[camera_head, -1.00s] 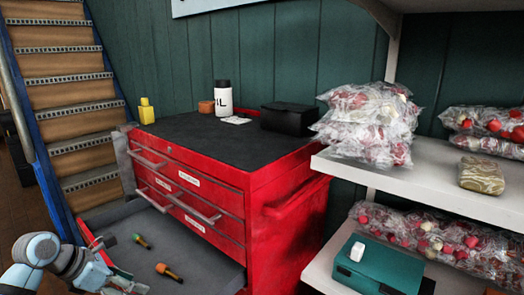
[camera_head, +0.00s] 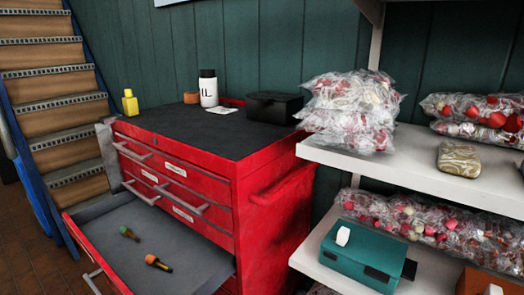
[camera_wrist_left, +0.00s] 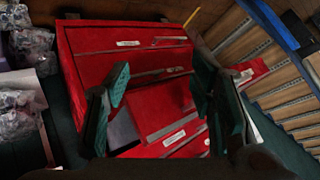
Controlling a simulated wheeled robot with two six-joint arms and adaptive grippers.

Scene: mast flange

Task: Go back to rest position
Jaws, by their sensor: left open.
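My left gripper (camera_wrist_left: 160,78) shows in the left wrist view, its two green-padded fingers wide apart with nothing between them. It faces the red tool cabinet (camera_wrist_left: 90,40) with air in between. My left arm does not show in the head view now. A green-tipped screwdriver-like piece (camera_head: 130,233) and an orange-tipped one (camera_head: 158,263) lie apart in the drawer. My right gripper is in neither view.
On the cabinet top stand a yellow bottle (camera_head: 130,102), a white bottle (camera_head: 208,88) and a black box (camera_head: 274,107). White shelves (camera_head: 420,170) with bagged goods and a teal case (camera_head: 362,256) are close on the right. Stairs (camera_head: 55,95) rise at the left.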

